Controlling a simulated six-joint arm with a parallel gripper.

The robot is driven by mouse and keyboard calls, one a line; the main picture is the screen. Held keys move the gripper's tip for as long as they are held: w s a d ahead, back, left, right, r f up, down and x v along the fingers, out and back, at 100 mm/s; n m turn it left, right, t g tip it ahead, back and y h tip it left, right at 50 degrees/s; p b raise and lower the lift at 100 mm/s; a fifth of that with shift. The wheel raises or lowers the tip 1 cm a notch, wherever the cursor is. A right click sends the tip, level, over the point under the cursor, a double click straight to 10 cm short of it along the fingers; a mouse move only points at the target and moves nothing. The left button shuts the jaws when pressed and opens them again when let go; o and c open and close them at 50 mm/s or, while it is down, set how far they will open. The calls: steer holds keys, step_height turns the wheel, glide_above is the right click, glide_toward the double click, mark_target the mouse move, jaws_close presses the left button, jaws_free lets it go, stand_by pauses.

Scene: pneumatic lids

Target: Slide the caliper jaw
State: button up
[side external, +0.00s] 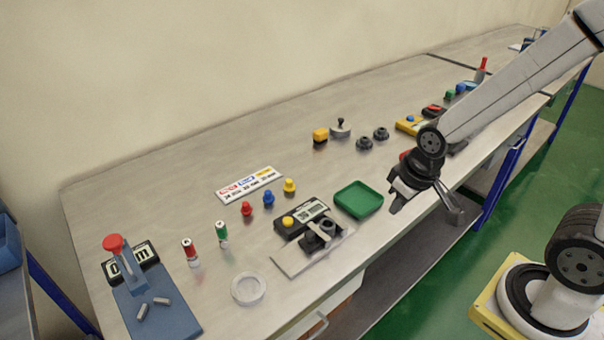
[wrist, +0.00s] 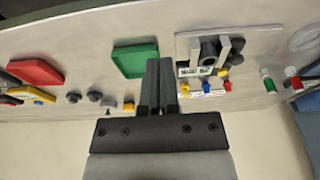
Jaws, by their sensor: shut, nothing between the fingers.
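The caliper (side external: 300,216) has a dark body with a small display and a yellow button. It sits on a light plate (side external: 290,268), with grey jaws beside dark round parts. In the wrist view the caliper (wrist: 193,71) is right of my fingers, with upright grey jaws on either side of a dark cylinder (wrist: 208,50). Whether the jaws touch it is unclear. My gripper (side external: 396,206) is shut and empty, above the table's front edge right of the green tray. In the wrist view my gripper's fingers (wrist: 159,64) lie together, apart from the caliper.
A green tray (side external: 358,199) lies between the caliper and my gripper. Coloured pegs (side external: 268,199) and a label strip (side external: 249,185) stand behind the caliper. A white ring dish (side external: 248,288), two small cylinders and a blue press (side external: 152,300) are to the left.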

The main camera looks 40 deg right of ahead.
steer(key=o, duration=0.7)
steer(key=shift+w+a, duration=0.1)
steer(key=shift+w, duration=0.05)
steer(key=shift+o, duration=0.6)
steer(key=shift+w+a+n, duration=0.2)
steer(key=shift+w+n, duration=0.1)
steer(key=n+g+h, duration=0.4)
steer(key=n, duration=0.9)
glide_toward(308, 233)
steer(key=shift+f, duration=0.45)
steer(key=shift+d+f, duration=0.1)
steer(key=shift+x, duration=3.8)
steer(key=shift+s, duration=0.15)
jaws_close()
